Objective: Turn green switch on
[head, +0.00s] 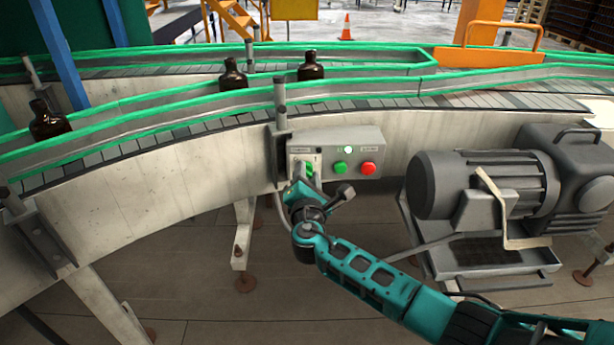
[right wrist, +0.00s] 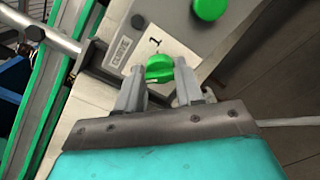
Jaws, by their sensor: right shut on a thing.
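A grey control box (head: 372,139) is fixed to the side of the conveyor. It carries a green round button (head: 340,168), a red round button (head: 368,168) and a lit lamp (head: 348,149). The green switch (head: 310,169) is at the box's left end, partly hidden by my right gripper (head: 304,172). In the right wrist view the green switch (right wrist: 160,68) sits on a white label marked 1, and the fingers of my right gripper (right wrist: 160,88) are on either side of its knob, shut on it. My left gripper is in neither view.
The conveyor with green rails (head: 200,104) curves above the box and carries amber bottles (head: 310,66). A grey motor (head: 484,184) stands close to the right of the box. A metal post (head: 281,104) stands just left of it.

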